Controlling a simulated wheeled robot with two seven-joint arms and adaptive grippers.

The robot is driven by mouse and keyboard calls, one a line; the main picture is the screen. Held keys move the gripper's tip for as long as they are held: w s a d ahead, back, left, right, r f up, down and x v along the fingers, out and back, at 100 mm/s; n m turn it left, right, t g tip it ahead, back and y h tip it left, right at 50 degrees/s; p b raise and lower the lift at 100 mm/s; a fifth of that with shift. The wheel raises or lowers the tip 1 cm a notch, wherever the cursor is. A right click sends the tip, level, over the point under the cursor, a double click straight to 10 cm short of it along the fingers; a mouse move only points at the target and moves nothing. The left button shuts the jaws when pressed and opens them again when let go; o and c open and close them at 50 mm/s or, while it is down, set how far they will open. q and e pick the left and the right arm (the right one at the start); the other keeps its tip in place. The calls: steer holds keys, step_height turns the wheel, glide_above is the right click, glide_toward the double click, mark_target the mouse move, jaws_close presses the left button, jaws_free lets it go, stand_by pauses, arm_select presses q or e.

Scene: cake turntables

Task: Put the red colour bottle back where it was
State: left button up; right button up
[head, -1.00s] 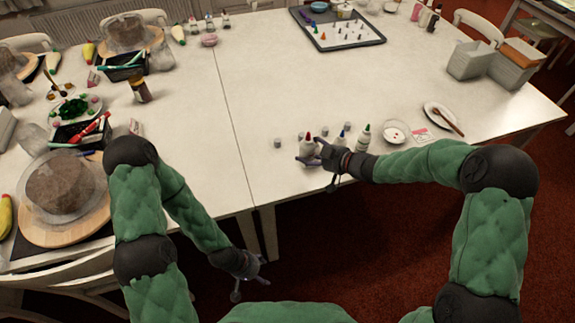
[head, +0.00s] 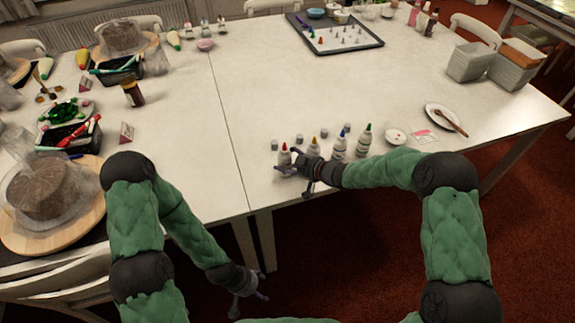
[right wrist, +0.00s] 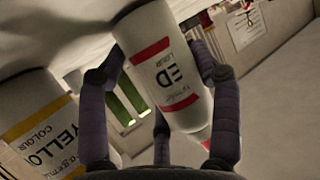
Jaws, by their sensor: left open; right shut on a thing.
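The red colour bottle (head: 284,155), white with a red tip, is in my right gripper (head: 291,166) at the table's front edge. In the right wrist view the fingers are closed around the red-banded bottle (right wrist: 165,75), whose label partly reads "ED". I cannot tell whether its base touches the table. The yellow colour bottle (head: 313,147) stands just right of it, partly hidden by my gripper; it also shows in the right wrist view (right wrist: 38,125). My left gripper (head: 248,284) is open and empty, low in front of the table.
The blue bottle (head: 339,147) and green bottle (head: 364,141) stand further right in the row. A small white dish (head: 396,136) is at right. The table's middle is clear.

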stand_by(0.3)
steer(key=o, duration=0.3)
steer(key=shift+f, duration=0.2)
steer(key=o, duration=0.4)
steer(key=shift+o, duration=0.2)
steer(key=shift+r, duration=0.25)
steer(key=p+v, duration=0.4)
steer(key=v, duration=0.8)
